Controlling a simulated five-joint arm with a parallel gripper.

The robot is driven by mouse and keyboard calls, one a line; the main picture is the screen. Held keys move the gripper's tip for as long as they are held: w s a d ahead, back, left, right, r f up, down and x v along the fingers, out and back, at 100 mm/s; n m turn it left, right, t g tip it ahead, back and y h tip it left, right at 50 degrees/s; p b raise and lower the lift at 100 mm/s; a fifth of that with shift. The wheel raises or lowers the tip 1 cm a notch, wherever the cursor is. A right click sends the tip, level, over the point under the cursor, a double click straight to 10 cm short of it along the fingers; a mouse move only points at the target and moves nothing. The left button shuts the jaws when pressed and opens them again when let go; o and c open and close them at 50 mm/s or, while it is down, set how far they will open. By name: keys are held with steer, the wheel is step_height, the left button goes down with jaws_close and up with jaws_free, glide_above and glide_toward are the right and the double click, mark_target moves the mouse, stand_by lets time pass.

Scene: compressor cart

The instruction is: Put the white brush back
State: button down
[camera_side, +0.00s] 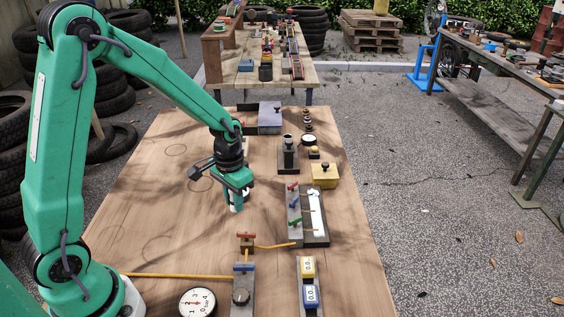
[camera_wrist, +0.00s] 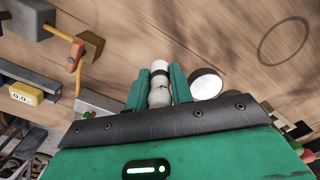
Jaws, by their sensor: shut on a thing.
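My gripper (camera_side: 238,196) is above the middle of the wooden table, left of the valve rack, with its fingers pointing down. It is shut on a short pale cylinder with a dark band, which I take for the white brush (camera_side: 237,208). In the wrist view the brush (camera_wrist: 159,67) stands out between the two green fingertips of my gripper (camera_wrist: 161,88). The fingers hide part of its body. From the side view I cannot tell whether its lower end touches the table.
A dark tray with a white strip (camera_side: 317,213) and a rack with coloured handles (camera_side: 294,212) stand to the right. A round gauge (camera_side: 197,302) lies in front. The table's left side is mostly clear.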

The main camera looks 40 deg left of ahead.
steer(key=shift+f, duration=0.1)
steer(key=shift+f, duration=1.9)
steer(key=c, duration=1.2)
jaws_free()
steer(key=shift+f, duration=0.1)
steer(key=shift+c, duration=0.2)
step_height(320, 180, up, 12)
steer(key=shift+f, duration=0.2)
steer(key=shift+r, duration=0.35)
